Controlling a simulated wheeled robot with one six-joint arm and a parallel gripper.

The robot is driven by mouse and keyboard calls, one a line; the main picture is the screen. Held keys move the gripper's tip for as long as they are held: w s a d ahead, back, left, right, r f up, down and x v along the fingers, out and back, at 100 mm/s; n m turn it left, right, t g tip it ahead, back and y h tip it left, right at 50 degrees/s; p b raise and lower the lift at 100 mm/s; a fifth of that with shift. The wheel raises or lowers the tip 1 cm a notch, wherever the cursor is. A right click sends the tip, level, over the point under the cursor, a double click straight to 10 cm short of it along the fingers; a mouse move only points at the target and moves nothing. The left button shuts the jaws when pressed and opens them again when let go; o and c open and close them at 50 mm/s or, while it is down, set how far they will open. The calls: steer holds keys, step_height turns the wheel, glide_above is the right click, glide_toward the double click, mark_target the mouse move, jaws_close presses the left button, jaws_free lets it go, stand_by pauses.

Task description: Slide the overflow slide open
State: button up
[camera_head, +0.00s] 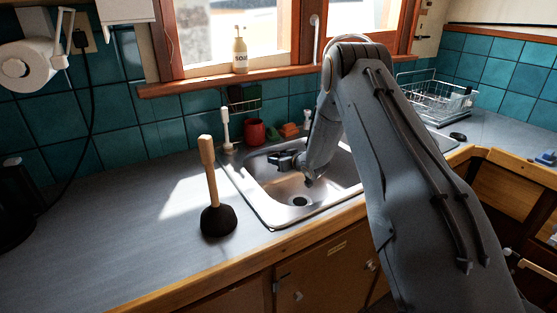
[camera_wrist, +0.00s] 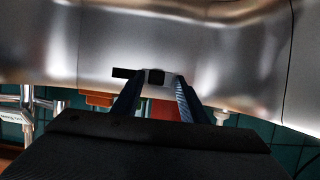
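The metal sink (camera_head: 284,205) is set into the grey counter, with a round drain in its floor. My gripper (camera_head: 277,159) reaches down into the sink, close to its back wall. In the wrist view, a dark rectangular overflow opening with a small slide (camera_wrist: 155,77) shows on the shiny sink wall. The two fingers of my gripper (camera_wrist: 158,75) are apart, with part of the dark piece between the tips and part extending left past the left finger. I cannot tell whether either finger touches it. The slide is not distinguishable in the head view.
A plunger (camera_head: 208,190) stands on the counter left of the sink. A red cup (camera_head: 254,132) and a white brush (camera_head: 225,130) stand behind the sink. A wire dish rack (camera_head: 437,98) stands at the right. The counter at left is mostly clear.

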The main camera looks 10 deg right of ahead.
steer(key=shift+d, duration=0.1)
steer(key=b+v, duration=0.2)
steer(key=v, duration=0.5)
steer(key=shift+s+r, duration=0.15)
steer(key=shift+s, duration=0.25)
